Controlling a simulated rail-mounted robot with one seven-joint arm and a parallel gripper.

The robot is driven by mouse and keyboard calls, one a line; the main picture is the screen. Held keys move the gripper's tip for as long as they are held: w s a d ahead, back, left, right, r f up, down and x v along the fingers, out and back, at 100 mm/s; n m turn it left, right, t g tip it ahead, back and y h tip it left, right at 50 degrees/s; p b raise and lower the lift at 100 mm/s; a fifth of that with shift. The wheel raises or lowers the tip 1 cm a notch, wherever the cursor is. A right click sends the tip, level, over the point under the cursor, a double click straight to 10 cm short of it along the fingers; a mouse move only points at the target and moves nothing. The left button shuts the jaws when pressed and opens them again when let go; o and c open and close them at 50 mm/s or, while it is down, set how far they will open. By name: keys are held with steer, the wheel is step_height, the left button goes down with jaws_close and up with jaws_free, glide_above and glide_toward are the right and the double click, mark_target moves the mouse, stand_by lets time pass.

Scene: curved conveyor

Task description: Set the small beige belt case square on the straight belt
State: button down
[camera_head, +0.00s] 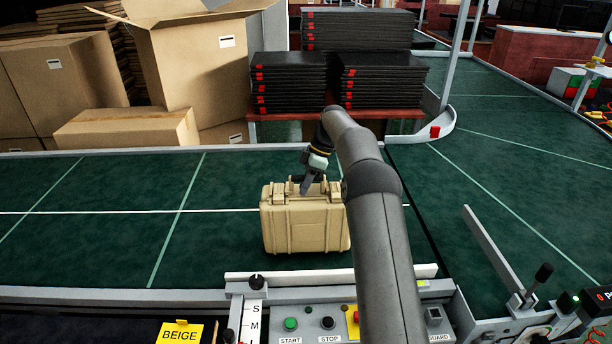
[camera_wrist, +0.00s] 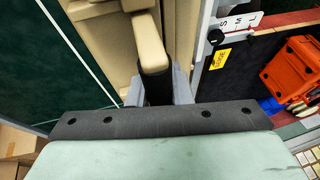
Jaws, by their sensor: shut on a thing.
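The small beige case (camera_head: 304,222) stands upright on the green straight belt (camera_head: 110,212), near the belt's front edge and just behind the white guide bar (camera_head: 285,277). Its latched side faces the head camera and looks roughly parallel to the belt edge. My gripper (camera_head: 309,184) is at the top of the case, shut on its handle. In the wrist view the handle (camera_wrist: 152,55) runs into the fingers, partly hidden by the gripper body. Whether the case bottom rests on the belt or hangs just above it is hard to tell. My arm hides the area right of the case.
A curved belt section (camera_head: 510,180) begins to the right, with a grey angled guide arm (camera_head: 490,250). A control panel (camera_head: 320,325) with START and STOP buttons and a yellow BEIGE label (camera_head: 179,333) lies in front. Cardboard boxes (camera_head: 190,70) stand behind. The belt left of the case is clear.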

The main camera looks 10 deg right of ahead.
steer(key=shift+f, duration=0.35)
steer(key=c, duration=1.3)
jaws_free()
steer(key=shift+f, duration=0.1)
steer(key=p+v, duration=0.5)
steer(key=v, duration=0.7)
steer(key=shift+r, duration=0.2)
